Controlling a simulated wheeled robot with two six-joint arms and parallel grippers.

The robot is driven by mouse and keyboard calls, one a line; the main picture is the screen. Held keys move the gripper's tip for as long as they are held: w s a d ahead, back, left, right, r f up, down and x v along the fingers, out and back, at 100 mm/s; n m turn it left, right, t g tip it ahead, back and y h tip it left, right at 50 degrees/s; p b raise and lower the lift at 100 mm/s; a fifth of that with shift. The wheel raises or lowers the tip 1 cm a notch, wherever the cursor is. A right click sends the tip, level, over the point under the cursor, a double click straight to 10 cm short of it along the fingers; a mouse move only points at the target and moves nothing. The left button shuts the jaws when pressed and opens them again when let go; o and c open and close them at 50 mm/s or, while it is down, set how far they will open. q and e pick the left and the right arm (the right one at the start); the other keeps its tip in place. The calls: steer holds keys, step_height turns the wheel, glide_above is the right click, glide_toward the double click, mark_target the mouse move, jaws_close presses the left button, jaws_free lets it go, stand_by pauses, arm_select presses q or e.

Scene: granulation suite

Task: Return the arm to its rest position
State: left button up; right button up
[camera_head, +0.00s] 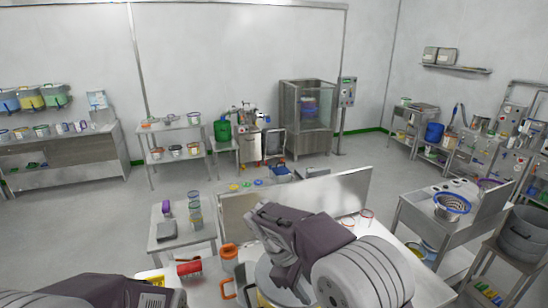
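My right arm comes in from the bottom right, with a large pale round joint and a dark purple-grey wrist. My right gripper (284,268) points down over the near bench, above a pale round vessel (264,284) that it partly hides. Its fingertips do not show clearly, so I cannot tell whether it is open or shut, or whether it touches the vessel. My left arm shows at the bottom left edge, with a dark end part (112,291) cut off by the frame. The fingers of my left gripper cannot be made out.
On the near bench (208,288) are a red can (189,268) and an orange-handled item (229,255). An upright panel (336,196) stands behind my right arm. A small table (160,212) stands left, and a trolley with a blue-rimmed sieve (452,204) right.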

steer(key=s+d+f+m+g+y+b, duration=0.1)
steer(key=s+d+f+m+b, duration=0.3)
steer(key=d+f+b, duration=0.5)
steer(key=s+f+m+t+y+b, duration=0.2)
steer(key=s+f+m+y, duration=0.2)
steer(key=s+f+m, duration=0.4)
step_height(320, 180, down, 4)
steer(key=shift+s+d+r+m+b, duration=0.1)
steer(key=shift+s+d+m+b, duration=0.1)
steer(key=shift+s+m+b, duration=0.15)
steer(key=shift+w, duration=0.15)
